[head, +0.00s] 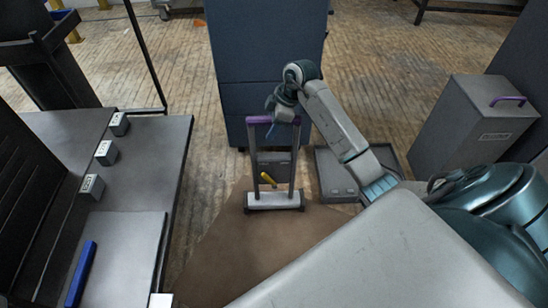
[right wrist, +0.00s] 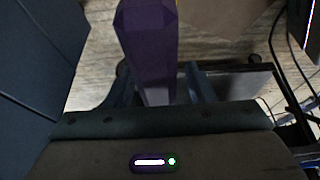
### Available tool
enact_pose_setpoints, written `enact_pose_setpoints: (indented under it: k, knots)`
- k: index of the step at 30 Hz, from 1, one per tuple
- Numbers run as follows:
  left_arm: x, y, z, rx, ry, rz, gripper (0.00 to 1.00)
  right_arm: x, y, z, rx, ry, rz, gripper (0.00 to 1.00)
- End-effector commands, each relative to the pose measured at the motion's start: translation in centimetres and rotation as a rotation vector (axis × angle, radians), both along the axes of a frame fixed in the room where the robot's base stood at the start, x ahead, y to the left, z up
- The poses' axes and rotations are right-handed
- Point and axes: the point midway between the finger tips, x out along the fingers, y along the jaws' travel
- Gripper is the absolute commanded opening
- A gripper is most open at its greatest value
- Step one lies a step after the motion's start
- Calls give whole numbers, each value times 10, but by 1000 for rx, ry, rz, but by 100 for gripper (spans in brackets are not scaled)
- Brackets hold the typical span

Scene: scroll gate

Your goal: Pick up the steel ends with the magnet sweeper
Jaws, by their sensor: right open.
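The magnet sweeper stands upright on the floor in the head view, with a purple top handle (head: 262,119), two dark posts, a yellow lever (head: 267,180) and a pale base bar (head: 273,199). My right gripper (head: 274,108) is at the right part of the handle. In the right wrist view the purple handle (right wrist: 148,50) lies between the two fingers of my open right gripper (right wrist: 155,88). I cannot tell whether a finger touches it. I cannot make out the steel ends on the floor. My left gripper is not in view.
A brown mat (head: 235,250) lies under the sweeper. A blue cabinet (head: 265,60) is behind. A grey table (head: 160,165) at left holds small grey blocks and a blue bar (head: 80,275).

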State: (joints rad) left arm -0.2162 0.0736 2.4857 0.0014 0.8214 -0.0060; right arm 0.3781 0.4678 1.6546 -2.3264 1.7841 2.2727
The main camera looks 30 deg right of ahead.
Motion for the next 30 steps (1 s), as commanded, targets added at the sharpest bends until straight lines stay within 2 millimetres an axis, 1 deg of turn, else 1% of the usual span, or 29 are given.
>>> enact_pose_setpoints:
  k: [19, 20, 21, 23, 24, 27, 30]
  knots:
    - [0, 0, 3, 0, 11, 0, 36, 0, 0, -4, 0, 1, 0, 49]
    - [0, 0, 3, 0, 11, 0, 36, 0, 0, -4, 0, 1, 0, 45]
    - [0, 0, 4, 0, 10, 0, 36, 0, 0, -4, 0, 1, 0, 37]
    - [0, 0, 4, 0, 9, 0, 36, 0, 0, -4, 0, 1, 0, 26]
    - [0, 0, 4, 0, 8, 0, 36, 0, 0, -4, 0, 1, 0, 18]
    - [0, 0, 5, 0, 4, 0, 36, 0, 0, -4, 0, 1, 0, 0]
    - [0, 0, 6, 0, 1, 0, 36, 1, 0, -1, 1, -5, 2, 0]
